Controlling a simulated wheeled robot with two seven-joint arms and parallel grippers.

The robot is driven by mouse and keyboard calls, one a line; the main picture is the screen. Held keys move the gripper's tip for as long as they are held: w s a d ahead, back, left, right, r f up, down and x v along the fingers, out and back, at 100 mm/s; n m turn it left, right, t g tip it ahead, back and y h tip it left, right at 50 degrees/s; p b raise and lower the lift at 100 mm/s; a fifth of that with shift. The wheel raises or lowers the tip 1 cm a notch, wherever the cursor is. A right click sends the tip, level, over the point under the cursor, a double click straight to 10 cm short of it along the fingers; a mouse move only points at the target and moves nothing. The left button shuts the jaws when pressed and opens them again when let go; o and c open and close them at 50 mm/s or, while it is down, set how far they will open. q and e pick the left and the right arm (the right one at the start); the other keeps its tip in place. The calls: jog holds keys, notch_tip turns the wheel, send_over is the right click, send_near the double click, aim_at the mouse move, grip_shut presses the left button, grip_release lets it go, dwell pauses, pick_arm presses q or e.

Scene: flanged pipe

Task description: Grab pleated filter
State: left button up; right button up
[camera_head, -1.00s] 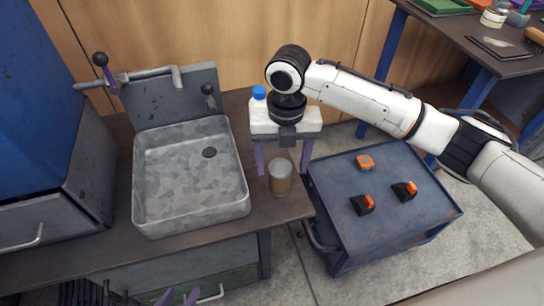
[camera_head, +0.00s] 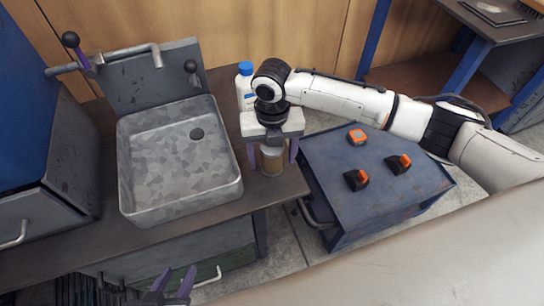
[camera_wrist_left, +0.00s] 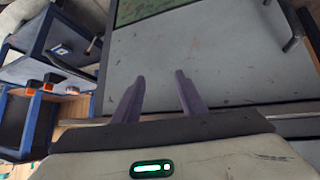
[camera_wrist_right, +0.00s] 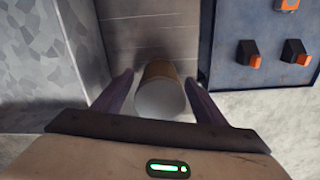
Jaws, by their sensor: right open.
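The pleated filter (camera_head: 272,161) is a small tan cylinder with a pale grey top, upright on the counter to the right of the sink. It also shows in the right wrist view (camera_wrist_right: 159,92), between the purple fingers. My right gripper (camera_head: 272,158) is open, with one finger on each side of the filter and gaps visible on both sides. The gripper body hides part of the filter's top in the head view. My left gripper (camera_head: 176,284) is at the bottom of the head view, open and empty; its spread fingers show in the left wrist view (camera_wrist_left: 160,92).
The metal sink (camera_head: 180,160) stands left of the filter. A white bottle with a blue cap (camera_head: 245,85) stands behind my right gripper. A blue cart (camera_head: 375,195) with several orange-and-black items is to the right, beyond the counter edge.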

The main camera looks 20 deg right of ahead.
jog(key=shift+f, duration=0.1)
jog(key=c, duration=1.2)
